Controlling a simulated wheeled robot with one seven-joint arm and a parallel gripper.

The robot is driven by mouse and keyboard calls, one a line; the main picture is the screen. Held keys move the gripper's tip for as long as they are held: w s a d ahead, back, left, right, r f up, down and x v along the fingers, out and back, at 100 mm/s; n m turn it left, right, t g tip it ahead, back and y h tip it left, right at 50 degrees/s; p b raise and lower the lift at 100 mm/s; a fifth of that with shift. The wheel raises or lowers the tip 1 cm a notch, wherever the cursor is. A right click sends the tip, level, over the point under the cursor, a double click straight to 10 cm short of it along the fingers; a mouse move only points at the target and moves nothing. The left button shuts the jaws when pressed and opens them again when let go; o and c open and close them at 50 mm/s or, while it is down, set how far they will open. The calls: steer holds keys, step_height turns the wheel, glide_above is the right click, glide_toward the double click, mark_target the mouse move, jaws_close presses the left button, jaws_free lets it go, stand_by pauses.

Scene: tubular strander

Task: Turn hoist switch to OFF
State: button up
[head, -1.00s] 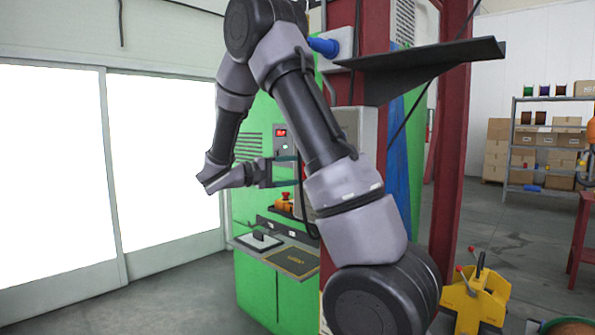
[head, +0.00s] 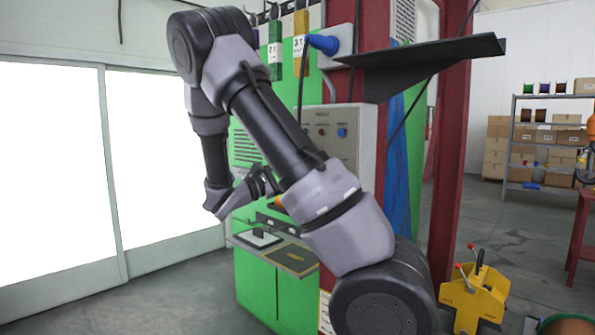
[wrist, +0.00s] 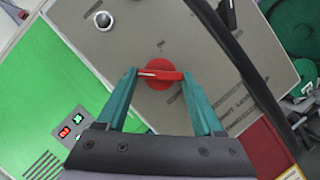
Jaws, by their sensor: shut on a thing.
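The red rotary switch (wrist: 160,84) is on a grey panel face in the wrist view. Its round red base carries a raised bar that lies nearly level across the picture. My gripper (wrist: 158,76) has its two green fingers on either side of the switch, shut on the bar's ends. In the head view, my arm hides the switch and the fingertips. The grey control box (head: 346,150) shows there beside my arm, with small knobs on its upper face. The switch's position markings are too small to read.
In the wrist view, a silver button (wrist: 103,20) and a dark knob (wrist: 228,14) sit on the same panel. A black cable (wrist: 240,70) crosses close to the right finger. A black shelf (head: 425,62) juts out above the box. A yellow stand (head: 475,298) is on the floor.

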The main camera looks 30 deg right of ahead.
steer(key=shift+n, duration=0.3)
steer(key=o, duration=1.4)
steer(key=v, duration=1.1)
steer(key=shift+s+d+f, duration=0.1)
